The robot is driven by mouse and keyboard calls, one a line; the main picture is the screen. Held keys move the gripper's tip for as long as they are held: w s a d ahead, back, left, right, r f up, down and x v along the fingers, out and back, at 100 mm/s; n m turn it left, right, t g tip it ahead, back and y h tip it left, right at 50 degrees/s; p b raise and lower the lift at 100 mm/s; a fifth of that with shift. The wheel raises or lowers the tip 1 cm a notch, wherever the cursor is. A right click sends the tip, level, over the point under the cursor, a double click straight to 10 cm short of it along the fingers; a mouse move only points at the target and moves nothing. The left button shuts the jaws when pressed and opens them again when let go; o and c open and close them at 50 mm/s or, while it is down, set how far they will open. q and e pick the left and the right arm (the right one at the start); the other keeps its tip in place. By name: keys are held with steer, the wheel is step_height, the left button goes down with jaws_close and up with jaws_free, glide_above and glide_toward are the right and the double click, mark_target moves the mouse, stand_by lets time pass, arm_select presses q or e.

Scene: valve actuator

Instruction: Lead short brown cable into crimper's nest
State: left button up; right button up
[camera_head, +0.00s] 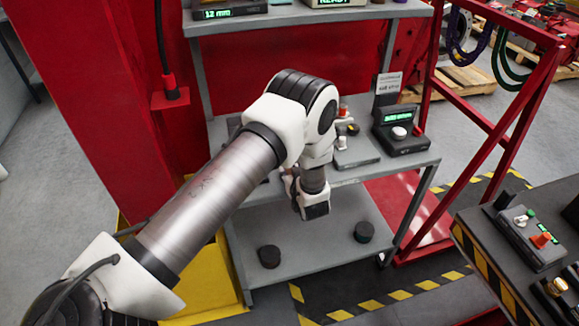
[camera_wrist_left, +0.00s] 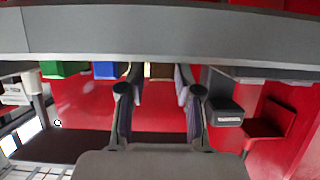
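My left arm crosses the head view and ends at my left gripper (camera_head: 313,208), which points down by the front of the grey shelf unit. Its fingers are hard to make out there. In the left wrist view, the left gripper (camera_wrist_left: 159,85) has its two dark fingers apart. A brown patch (camera_wrist_left: 159,70) shows between the fingertips; I cannot tell whether it is the short brown cable or something behind. I cannot clearly identify the crimper or its nest; part of the shelf is hidden behind my arm. My right gripper is not in view.
A black device with a green display (camera_head: 400,130) stands on the middle shelf (camera_head: 400,163). Two dark round pieces (camera_head: 269,256) lie on the lower shelf. A control box (camera_head: 530,238) is at the right. Green (camera_wrist_left: 64,69) and blue (camera_wrist_left: 106,70) blocks show in the wrist view.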

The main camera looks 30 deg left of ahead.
arm_select(q)
steer(key=shift+w+a+f, duration=0.25)
steer(key=shift+w+a, duration=0.05)
steer(key=shift+a, duration=0.2)
steer(key=shift+d, duration=0.1)
steer(key=shift+d+r, duration=0.1)
steer(key=c, duration=0.3)
jaws_close()
steer(key=shift+r, duration=0.1)
